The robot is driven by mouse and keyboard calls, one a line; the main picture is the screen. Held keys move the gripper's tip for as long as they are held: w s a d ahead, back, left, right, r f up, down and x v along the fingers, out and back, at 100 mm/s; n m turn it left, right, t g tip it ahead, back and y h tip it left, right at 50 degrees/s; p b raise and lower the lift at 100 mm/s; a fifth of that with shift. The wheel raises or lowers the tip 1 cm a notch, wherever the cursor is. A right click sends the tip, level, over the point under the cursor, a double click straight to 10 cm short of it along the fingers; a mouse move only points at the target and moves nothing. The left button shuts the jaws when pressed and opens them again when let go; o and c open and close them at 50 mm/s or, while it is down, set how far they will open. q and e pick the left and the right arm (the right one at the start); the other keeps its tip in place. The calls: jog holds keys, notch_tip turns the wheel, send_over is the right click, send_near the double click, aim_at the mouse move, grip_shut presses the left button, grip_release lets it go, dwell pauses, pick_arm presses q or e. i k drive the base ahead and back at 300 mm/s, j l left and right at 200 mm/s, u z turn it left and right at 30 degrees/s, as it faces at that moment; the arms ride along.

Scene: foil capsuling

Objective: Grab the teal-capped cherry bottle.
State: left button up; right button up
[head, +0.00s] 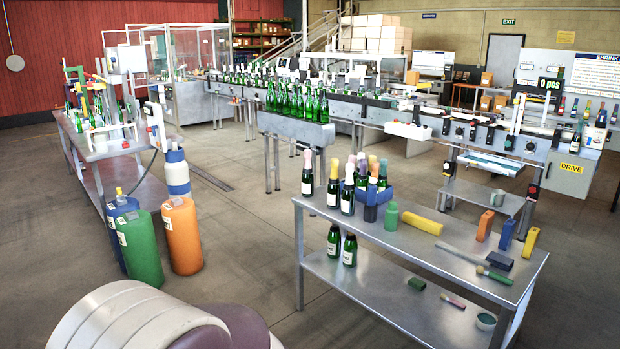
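I cannot make out a bottle that is clearly both cherry and teal-capped. Several dark bottles with foil tops stand on the near steel bench. One with a pink top (307,174) is at the left, then one with a gold top (333,188) and one with a pale top (348,192). A bottle with a blue top (382,176) stands behind, partly hidden. Small bottles with coloured tops (587,110) stand at the far right by the conveyor, too small to tell their contents. Neither of my grippers is in view.
Orange (182,236) and green drums (139,248) stand left. Open floor lies between.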

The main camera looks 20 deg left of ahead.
aim_at(576, 141)
jog(key=z, duration=0.2)
jog(key=i+l+z, duration=0.1)
jog(key=i+z, duration=0.2)
jog(key=i, duration=0.35)
jog(key=i+z, duration=0.25)
jog(key=i, duration=0.45)
jog(key=i+l+z, duration=0.2)
jog(key=i+z, duration=0.25)
jog(key=i, duration=0.55)
jog(key=i+j+z, duration=0.2)
jog(key=i+z, duration=0.25)
jog(key=i, duration=0.5)
jog(key=i+j+u, duration=0.25)
jog(key=i, duration=0.4)
jog(key=i+u, duration=0.3)
jog(key=i, duration=0.4)
jog(key=i+l+u, duration=0.1)
jog(key=i+u, duration=0.15)
jog(key=i, duration=0.4)
jog(key=i+l+u, duration=0.25)
jog(key=i, duration=0.45)
